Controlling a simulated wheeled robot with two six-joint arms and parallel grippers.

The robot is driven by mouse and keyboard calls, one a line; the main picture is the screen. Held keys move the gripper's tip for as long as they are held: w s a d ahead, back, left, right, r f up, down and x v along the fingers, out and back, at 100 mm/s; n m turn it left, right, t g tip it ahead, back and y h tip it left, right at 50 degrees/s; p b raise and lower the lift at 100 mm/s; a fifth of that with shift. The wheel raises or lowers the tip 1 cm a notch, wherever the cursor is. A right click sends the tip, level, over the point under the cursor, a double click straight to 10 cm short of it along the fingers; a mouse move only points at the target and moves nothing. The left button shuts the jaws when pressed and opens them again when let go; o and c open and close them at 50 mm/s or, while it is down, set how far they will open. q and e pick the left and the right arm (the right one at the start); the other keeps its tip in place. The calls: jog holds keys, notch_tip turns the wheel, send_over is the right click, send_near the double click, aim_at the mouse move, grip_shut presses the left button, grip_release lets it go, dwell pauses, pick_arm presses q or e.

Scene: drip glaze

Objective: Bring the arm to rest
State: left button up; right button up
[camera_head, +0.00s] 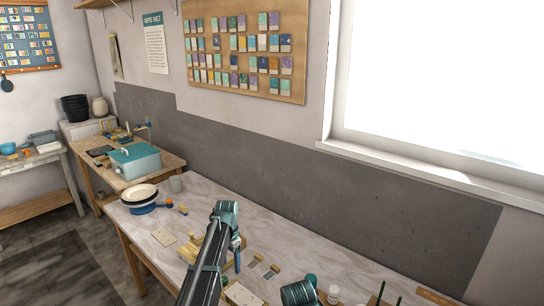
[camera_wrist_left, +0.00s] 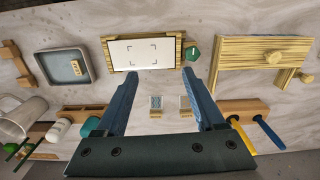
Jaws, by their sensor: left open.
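My left arm (camera_head: 207,262) reaches in from the bottom edge over the marble-look worktop (camera_head: 283,235). Its gripper (camera_head: 237,262) hangs low over the near part of the worktop, partly hidden by the arm. In the left wrist view the gripper (camera_wrist_left: 158,77) has its two blue fingers spread wide, with nothing between them. The fingertips lie just below a wooden-framed white card with corner marks (camera_wrist_left: 146,54) in the picture; I cannot tell the height above it. Two small pale tiles lie between the fingers further down. My right gripper is not in view.
A dark wall panel runs behind.

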pick_arm(q)
jog(key=s+d+n, duration=0.1)
jog(key=s+d, duration=0.3)
jog(key=s, duration=0.6)
jog(key=s+d+n, duration=0.1)
jog(key=s+d, duration=0.3)
jog(key=s, duration=0.6)
jog(key=s+d+n+y, duration=0.1)
jog(key=s+d, duration=0.3)
jog(key=s, duration=0.7)
jog(key=shift+f+b, duration=0.35)
jog(key=shift+b, duration=0.05)
